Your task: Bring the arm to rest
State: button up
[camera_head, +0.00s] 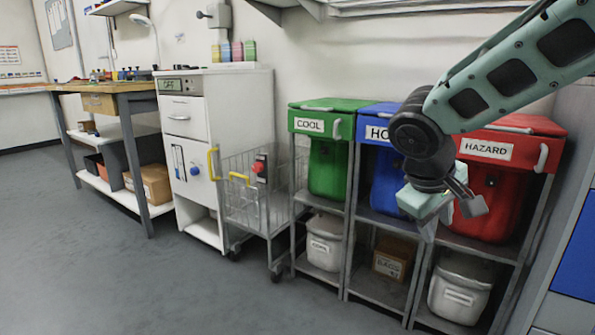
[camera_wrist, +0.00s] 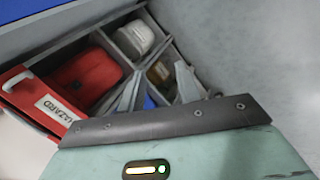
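My gripper (camera_head: 452,212) hangs at the end of my arm in front of the bin rack, between the blue bin (camera_head: 386,178) and the red bin (camera_head: 488,198) in the head view. The arm reaches in from the upper right. In the wrist view, the two grey fingers of my gripper (camera_wrist: 158,88) stand apart with nothing between them. Beyond them show the red HAZARD bin (camera_wrist: 88,82) and part of the rack. My arm hides part of the blue bin's label and lid.
A green COOL bin (camera_head: 328,168) stands left of the blue one; white tubs (camera_head: 324,240) and a cardboard box (camera_head: 392,259) sit below. A wire trolley (camera_head: 256,200) stands beside a white cabinet (camera_head: 190,130). A workbench (camera_head: 122,88) is at left. The grey floor (camera_head: 120,270) is open.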

jog(key=s+a+f+n+g+y+p, duration=0.1)
jog(key=s+a+y+p, duration=0.15)
jog(key=s, duration=0.55)
jog(key=s+a+g+y+p, duration=0.1)
jog(key=s+a, duration=0.3)
jog(key=s, duration=0.4)
jog(key=s+a+f+n+g+y+p, duration=0.1)
jog(key=s+a+y+p, duration=0.15)
jog(key=s, duration=0.65)
notch_tip(320, 180, up, 38)
jog(key=p, duration=3.6)
jog(key=shift+w+a+f+h+p, duration=0.25)
jog(key=shift+a+h+p, duration=0.05)
jog(key=shift+a+h, duration=0.1)
